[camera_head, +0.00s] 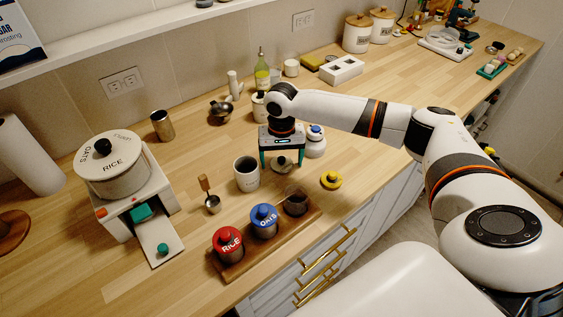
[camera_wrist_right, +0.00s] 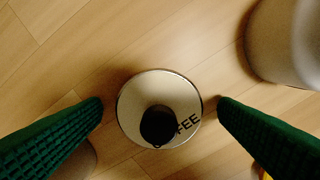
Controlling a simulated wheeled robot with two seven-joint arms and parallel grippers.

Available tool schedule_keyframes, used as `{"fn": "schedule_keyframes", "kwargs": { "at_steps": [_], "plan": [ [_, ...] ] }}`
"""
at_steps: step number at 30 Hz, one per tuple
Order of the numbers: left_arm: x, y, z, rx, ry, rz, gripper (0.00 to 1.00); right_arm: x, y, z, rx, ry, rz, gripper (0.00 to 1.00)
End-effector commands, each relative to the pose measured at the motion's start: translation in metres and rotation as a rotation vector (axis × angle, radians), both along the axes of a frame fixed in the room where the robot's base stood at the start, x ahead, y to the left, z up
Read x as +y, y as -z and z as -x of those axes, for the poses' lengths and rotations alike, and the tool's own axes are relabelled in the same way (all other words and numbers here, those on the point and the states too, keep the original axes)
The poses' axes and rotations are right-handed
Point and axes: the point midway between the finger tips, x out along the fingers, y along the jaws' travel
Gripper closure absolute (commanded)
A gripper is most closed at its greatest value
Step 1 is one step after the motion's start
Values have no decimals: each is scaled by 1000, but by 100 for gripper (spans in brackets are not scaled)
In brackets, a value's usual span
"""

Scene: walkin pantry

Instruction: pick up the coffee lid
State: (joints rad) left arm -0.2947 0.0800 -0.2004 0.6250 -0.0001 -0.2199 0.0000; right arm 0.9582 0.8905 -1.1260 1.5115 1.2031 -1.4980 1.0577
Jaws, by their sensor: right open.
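The coffee lid (camera_head: 283,162) is a small pale disc with a black knob, lying on the wooden counter. In the right wrist view the lid (camera_wrist_right: 133,97) shows the letters "FEE" and a thin metallic rim. My right gripper (camera_head: 282,160) points down over it, its fingers spread on either side. In the wrist view the two green-padded fingers (camera_wrist_right: 160,104) flank the lid, with a gap visible on each side, and nothing is held. Whether the fingertips touch the counter cannot be told. My left gripper is not in view.
A white open canister (camera_head: 246,180) stands left of the gripper, and a white jar with a blue knob (camera_head: 316,147) close on its right. A yellow lid (camera_head: 331,182) lies right. A wooden tray (camera_head: 311,215) with jars is in front. Free counter lies further right.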

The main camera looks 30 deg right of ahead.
Motion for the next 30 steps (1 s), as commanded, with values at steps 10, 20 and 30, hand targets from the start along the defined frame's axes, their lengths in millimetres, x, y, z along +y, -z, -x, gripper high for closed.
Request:
{"fn": "schedule_keyframes", "kwargs": {
  "at_steps": [10,20,30],
  "plan": [
    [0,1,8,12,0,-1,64,0,0,0,0,0,0,48],
    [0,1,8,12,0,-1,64,0,-1,0,0,0,0,65],
    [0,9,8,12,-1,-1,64,0,-52,-1,-5,1,-2,65]
  ]
}}
